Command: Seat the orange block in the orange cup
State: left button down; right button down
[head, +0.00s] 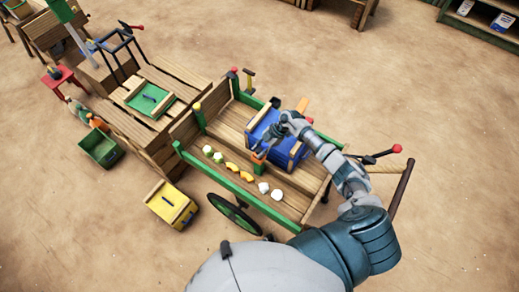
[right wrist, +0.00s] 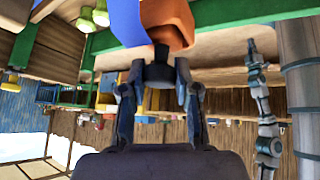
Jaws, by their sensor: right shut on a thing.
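The block's orange side also shows small in the head view (head: 259,158). I cannot tell whether the block touches anything beneath it. I cannot make out the orange cup for certain. My left gripper is outside the head view; a grey arm at the right of the wrist view may be mine, its jaws too small to read.
The blue box (head: 268,128) stands in the cart beside my right arm. Several white, green and yellow pieces lie along the cart's front strip. A yellow box (head: 171,204) and a green bin (head: 102,147) stand on the left. Sandy floor is open at the front left.

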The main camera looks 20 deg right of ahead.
jog(key=shift+r+p, duration=0.15)
jog(key=shift+p, duration=0.55)
dwell(0.7)
jog(key=c, duration=0.8)
grip_release()
jog(key=shift+o, duration=0.2)
jog(key=v, duration=1.1)
jog(key=shift+d+r, duration=0.3)
